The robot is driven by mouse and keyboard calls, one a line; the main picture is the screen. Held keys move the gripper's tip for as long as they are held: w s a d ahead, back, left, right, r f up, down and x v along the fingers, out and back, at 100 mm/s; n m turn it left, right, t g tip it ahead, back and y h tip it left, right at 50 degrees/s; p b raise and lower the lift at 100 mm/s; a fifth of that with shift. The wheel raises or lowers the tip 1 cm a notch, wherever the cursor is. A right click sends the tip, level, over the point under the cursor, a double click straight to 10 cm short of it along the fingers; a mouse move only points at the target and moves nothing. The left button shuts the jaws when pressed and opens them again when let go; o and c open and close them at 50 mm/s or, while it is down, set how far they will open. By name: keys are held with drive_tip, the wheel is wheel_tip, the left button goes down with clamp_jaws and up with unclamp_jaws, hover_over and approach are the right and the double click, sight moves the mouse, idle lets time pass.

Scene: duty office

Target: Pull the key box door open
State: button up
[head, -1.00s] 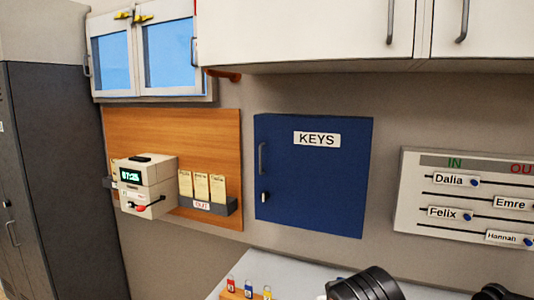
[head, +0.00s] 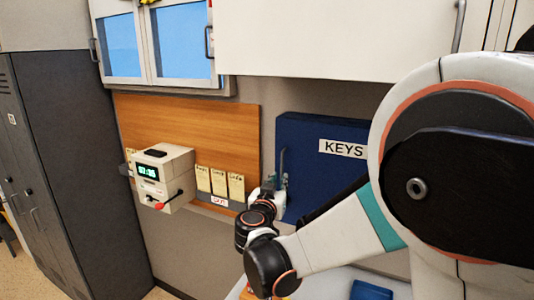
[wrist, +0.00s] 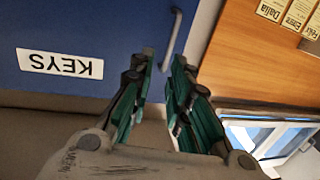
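The blue key box (head: 310,137) hangs on the wall with its white KEYS label; my arm hides its right and lower parts. Its door (wrist: 95,25) fills the upper left of the wrist view and looks shut. The grey bar handle (head: 283,160) is at the door's left edge; it also shows in the wrist view (wrist: 173,35). My gripper (wrist: 165,62) is open, its green-padded fingers on either side of the handle's near end. I cannot tell whether they touch it. In the head view my gripper (head: 280,185) is small at the handle.
A time clock (head: 162,178) and card rack with cards (head: 220,184) sit on a wooden board (head: 190,125) left of the box. A white cupboard (head: 330,40) overhangs above. Grey lockers (head: 70,150) stand at far left. A counter (head: 340,280) is below.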

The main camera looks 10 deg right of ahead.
sight(282, 164)
drive_tip(key=shift+t, duration=0.4)
drive_tip(key=x, duration=0.4)
drive_tip(key=a+p+x, duration=0.1)
drive_tip(key=x, duration=0.9)
drive_tip(key=shift+w+a+r, duration=0.1)
drive_tip(key=shift+w+a, duration=0.2)
drive_tip(key=shift+w, duration=0.15)
clamp_jaws()
